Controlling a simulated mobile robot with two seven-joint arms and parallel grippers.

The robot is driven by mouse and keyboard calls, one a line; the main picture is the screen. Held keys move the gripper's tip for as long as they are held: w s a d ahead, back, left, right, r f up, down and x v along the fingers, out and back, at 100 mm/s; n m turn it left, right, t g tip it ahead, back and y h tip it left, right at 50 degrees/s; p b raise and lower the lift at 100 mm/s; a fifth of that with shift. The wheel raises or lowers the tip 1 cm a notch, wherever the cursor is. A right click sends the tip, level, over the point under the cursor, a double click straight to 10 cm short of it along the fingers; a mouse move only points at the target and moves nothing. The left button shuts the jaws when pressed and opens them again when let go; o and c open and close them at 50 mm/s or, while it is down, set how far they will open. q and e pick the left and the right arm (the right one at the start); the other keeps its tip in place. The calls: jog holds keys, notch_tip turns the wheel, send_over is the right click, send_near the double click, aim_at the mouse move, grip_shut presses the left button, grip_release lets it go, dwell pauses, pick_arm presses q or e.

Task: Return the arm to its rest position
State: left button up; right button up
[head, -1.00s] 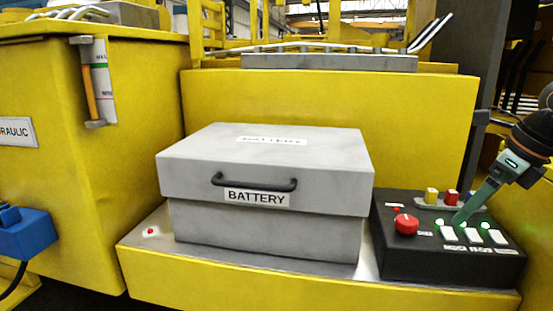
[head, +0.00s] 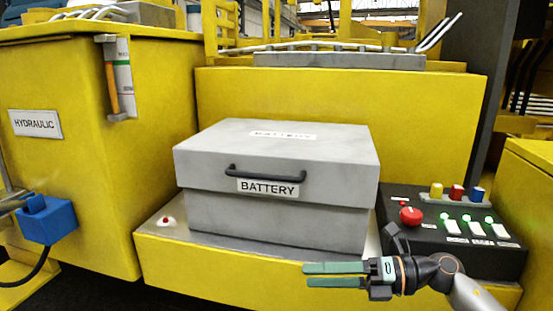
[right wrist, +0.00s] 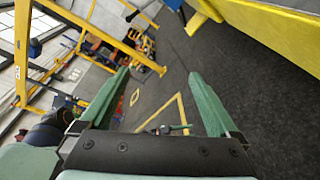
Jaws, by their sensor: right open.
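My right gripper (head: 308,275) is open and empty in front of the yellow ledge, below the grey battery box. Its two green fingers point left in the head view. In the right wrist view the fingers (right wrist: 165,95) stand wide apart with dark floor beyond them. My right arm comes in from the lower right, in front of the black control box (head: 395,235). That box has a red knob (head: 411,216) and several white switches (head: 476,229) with green lights lit. My left gripper is not in view.
The closed battery box (head: 275,220) stands on the yellow ledge (head: 200,262). A yellow hydraulic tank (head: 60,90) and a blue box (head: 48,220) with a cable are at the left. Yellow frames (right wrist: 130,45) stand on the floor in the right wrist view.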

jog(key=s+d+f+m+t+h, duration=0.2)
jog(key=f+m+t+h, duration=0.2)
jog(key=f+m+t, duration=0.7)
jog(key=s+d+f+m+t+h, duration=0.25)
jog(key=f+m+h, duration=0.35)
jog(key=m, duration=1.2)
jog(key=s+d+f+m+g+h, duration=0.2)
jog(key=s+f+m+g, duration=0.1)
jog(key=s+f, duration=0.5)
jog(key=s+d+f+m+g+h, duration=0.2)
jog(key=s+f+m, duration=0.4)
jog(key=s+f, duration=0.3)
notch_tip(320, 180, down, 3)
jog(key=shift+s+d+r+m+g, duration=0.15)
jog(key=shift+m+g, duration=0.15)
jog(key=shift+g, duration=0.45)
